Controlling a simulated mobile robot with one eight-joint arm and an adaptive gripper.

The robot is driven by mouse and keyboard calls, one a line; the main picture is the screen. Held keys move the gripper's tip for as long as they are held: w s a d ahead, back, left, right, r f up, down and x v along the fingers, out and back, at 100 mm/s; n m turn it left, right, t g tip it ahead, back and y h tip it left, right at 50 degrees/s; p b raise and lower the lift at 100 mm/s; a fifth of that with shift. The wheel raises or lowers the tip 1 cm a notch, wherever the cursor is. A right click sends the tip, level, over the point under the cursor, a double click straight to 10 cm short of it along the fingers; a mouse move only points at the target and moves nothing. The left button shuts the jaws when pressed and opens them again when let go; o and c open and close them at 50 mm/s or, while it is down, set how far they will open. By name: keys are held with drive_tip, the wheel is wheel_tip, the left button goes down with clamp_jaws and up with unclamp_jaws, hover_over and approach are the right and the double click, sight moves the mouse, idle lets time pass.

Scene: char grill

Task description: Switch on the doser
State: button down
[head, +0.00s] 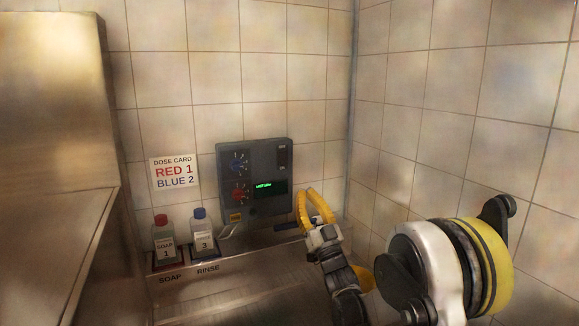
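The doser (262,212) is a dark grey box against the tiled back wall. It has a blue dial (238,163) above a red dial (241,193) on its left side. A dark switch (282,157) is at its upper right, and a small display (270,187) below it shows green text too small to read surely. My gripper (305,192) has yellow fingers and is just right of the doser's lower right corner, in front of the wall. The fingertips look close together, but their gap is unclear. I see nothing held.
A steel ledge (215,262) below holds a red-capped soap bottle (164,243) and a blue-capped rinse bottle (203,240). A dose card (174,172) reads red 1, blue 2. A steel cabinet (50,110) stands left. A tiled side wall (430,130) bounds the right.

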drive_tip(key=b, duration=0.2)
approach(285, 155)
wheel_tip(285, 155, up, 4)
drive_tip(key=w, duration=0.2)
drive_tip(key=w+a, duration=0.1)
drive_tip(key=w+b, duration=0.1)
drive_tip(key=shift+w+a+f, duration=0.15)
drive_tip(key=shift+a+f, duration=0.05)
drive_tip(key=shift+a, duration=0.2)
drive_tip(key=shift+w+r, duration=0.1)
drive_tip(key=shift+w, duration=0.1)
